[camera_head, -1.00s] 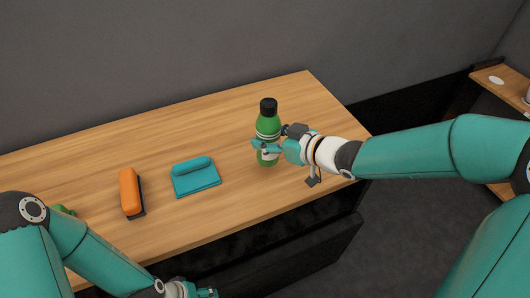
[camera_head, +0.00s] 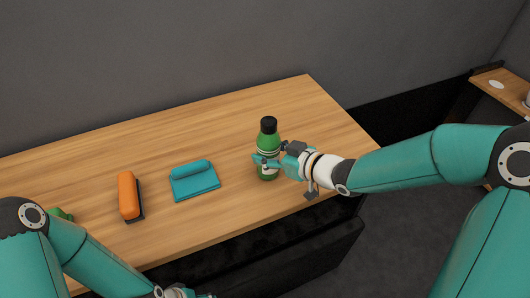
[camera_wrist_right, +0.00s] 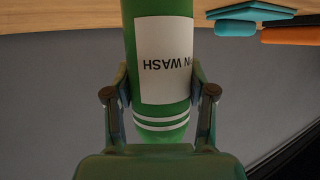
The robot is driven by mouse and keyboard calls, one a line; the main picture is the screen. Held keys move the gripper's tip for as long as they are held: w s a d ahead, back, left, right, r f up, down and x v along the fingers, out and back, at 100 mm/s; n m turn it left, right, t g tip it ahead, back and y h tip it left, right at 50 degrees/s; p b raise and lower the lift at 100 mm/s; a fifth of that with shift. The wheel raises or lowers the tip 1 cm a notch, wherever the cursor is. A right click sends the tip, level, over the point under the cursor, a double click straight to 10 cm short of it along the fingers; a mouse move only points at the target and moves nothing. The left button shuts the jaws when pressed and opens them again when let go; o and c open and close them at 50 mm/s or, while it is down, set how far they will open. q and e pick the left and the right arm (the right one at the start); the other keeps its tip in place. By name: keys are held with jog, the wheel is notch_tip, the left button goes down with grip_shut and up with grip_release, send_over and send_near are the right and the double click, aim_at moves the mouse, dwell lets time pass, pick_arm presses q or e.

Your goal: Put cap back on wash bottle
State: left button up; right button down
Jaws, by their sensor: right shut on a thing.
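The wash bottle (camera_head: 267,147) is green with a white label and stands upright at the right part of the table, with a black cap (camera_head: 269,125) on its top. My right gripper (camera_head: 267,162) is shut around the bottle's body from the right. In the right wrist view the bottle (camera_wrist_right: 160,122) appears upside down between the two fingers, its label partly reading "WASH"; its top and base are out of that view. I cannot tell whether its base touches the table. My left gripper (camera_head: 190,294) is cut off at the bottom edge of the head view.
A teal object on a flat teal base (camera_head: 195,181) lies left of the bottle on the wooden table (camera_head: 230,130). An orange and black object (camera_head: 129,196) lies farther left. A green thing (camera_head: 62,214) is mostly hidden behind my left arm. A shelf (camera_head: 500,85) stands far right.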

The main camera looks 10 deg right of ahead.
jog(key=shift+c, duration=1.9)
grip_release()
jog(key=shift+r+p, duration=0.15)
jog(key=shift+p, duration=0.15)
jog(key=shift+s+d, duration=0.2)
jog(key=shift+s, duration=0.05)
jog(key=p+v, duration=0.1)
jog(key=v, duration=1)
jog(key=shift+r, duration=0.15)
jog(key=shift+s+d, duration=0.1)
